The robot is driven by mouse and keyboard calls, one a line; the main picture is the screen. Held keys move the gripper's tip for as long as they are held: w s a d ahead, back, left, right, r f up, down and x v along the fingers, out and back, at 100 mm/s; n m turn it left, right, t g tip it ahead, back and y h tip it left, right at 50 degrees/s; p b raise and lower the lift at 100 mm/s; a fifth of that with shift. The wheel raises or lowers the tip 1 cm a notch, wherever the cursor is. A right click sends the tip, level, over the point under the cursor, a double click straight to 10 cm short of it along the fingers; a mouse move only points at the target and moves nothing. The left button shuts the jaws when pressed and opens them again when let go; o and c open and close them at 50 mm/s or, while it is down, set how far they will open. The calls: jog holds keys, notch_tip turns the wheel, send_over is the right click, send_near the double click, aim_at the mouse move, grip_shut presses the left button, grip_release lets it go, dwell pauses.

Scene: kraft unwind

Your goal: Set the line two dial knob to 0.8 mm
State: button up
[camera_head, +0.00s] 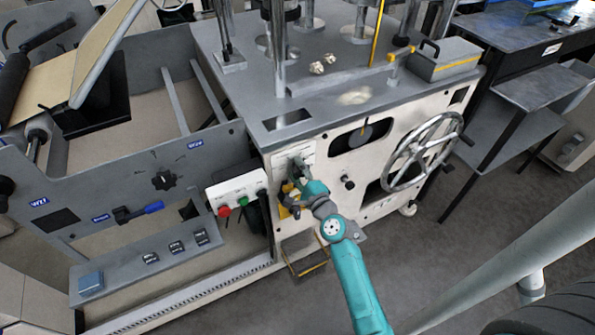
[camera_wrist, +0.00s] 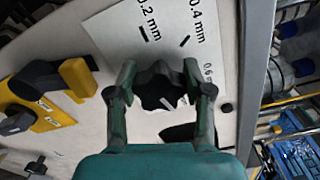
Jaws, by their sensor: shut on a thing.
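The black lobed dial knob (camera_wrist: 157,92) sits on a white scale plate (camera_wrist: 110,45) in the wrist view. My gripper (camera_wrist: 160,76) has one finger on each side of the knob and is shut on it. Labels 0.2 mm and 0.4 mm show above the knob, and a partly covered 0.6 mm is at the right. A white mark shows on the knob's lower right. I cannot read a 0.8 mm label; my right finger covers part of the scale. In the head view my gripper (camera_head: 296,176) is at the cream cabinet's upper left front, hiding the knob.
A yellow-and-black switch (camera_wrist: 40,95) is close left of my gripper. A button box (camera_head: 238,196) and a large handwheel (camera_head: 423,151) flank the arm. A grey machine top (camera_head: 325,105) overhangs above. Open floor lies at the lower right.

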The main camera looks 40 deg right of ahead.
jog(key=shift+m, duration=1.2)
jog(key=shift+d, duration=0.1)
jog(key=o, duration=1.2)
jog(key=shift+c, duration=0.2)
jog(key=v, duration=1.2)
